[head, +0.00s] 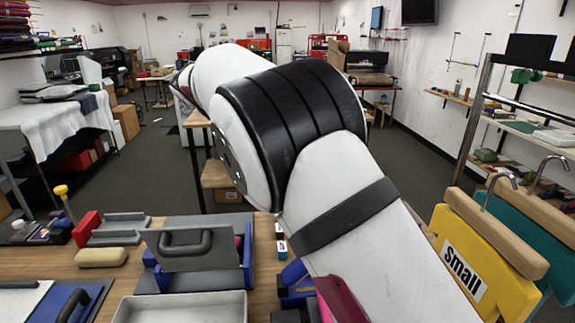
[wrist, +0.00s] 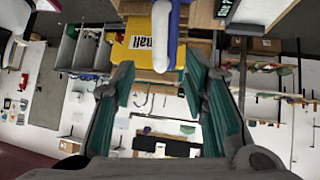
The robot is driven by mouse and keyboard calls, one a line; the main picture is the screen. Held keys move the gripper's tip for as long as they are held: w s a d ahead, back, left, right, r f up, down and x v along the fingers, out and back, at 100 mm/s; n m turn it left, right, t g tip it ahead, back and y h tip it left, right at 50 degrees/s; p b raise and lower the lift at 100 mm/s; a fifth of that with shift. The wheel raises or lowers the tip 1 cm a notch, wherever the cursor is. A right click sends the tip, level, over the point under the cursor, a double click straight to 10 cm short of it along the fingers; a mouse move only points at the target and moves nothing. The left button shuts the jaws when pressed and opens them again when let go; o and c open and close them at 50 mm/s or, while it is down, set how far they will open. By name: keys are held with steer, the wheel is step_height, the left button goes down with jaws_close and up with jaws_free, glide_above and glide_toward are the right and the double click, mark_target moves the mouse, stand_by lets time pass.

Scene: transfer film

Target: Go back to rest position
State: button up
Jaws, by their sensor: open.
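My white and black arm fills the middle of the head view and hides much of the bench and room behind it. My gripper is out of the head view. In the wrist view my gripper (wrist: 160,92) is open, with its two teal-padded fingers wide apart and nothing between them. The wrist view is tilted and looks out across the room. A yellow panel marked "Small" (wrist: 147,42) shows beyond the fingertips, apart from them. The same yellow panel (head: 480,262) hangs at the right in the head view.
A wooden bench (head: 60,262) lies in front, bearing a grey tray (head: 180,308), a grey box with a handle (head: 197,258), a tan block (head: 101,257) and a red block (head: 86,228). A teal panel (head: 545,238) hangs at the far right. Open floor (head: 150,165) shows behind, left.

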steer(key=s+d+r+n+t+y, duration=0.1)
steer(key=s+d+r+n+y, duration=0.25)
steer(key=d, duration=0.55)
steer(key=s+d+r+n+y, duration=0.25)
steer(key=s+d+n, duration=0.25)
steer(key=d, duration=0.5)
steer(key=s+d+f+n+t+y, duration=0.2)
steer(key=s+f+n, duration=0.1)
steer(key=s, duration=0.6)
steer(key=s+d+f+n+t+y, duration=0.1)
steer(key=s+d+f+n+t, duration=0.2)
steer(key=s, duration=0.6)
steer(key=shift+s+n+y, duration=0.2)
steer(key=shift+n+y, duration=0.2)
steer(key=shift+n, duration=0.75)
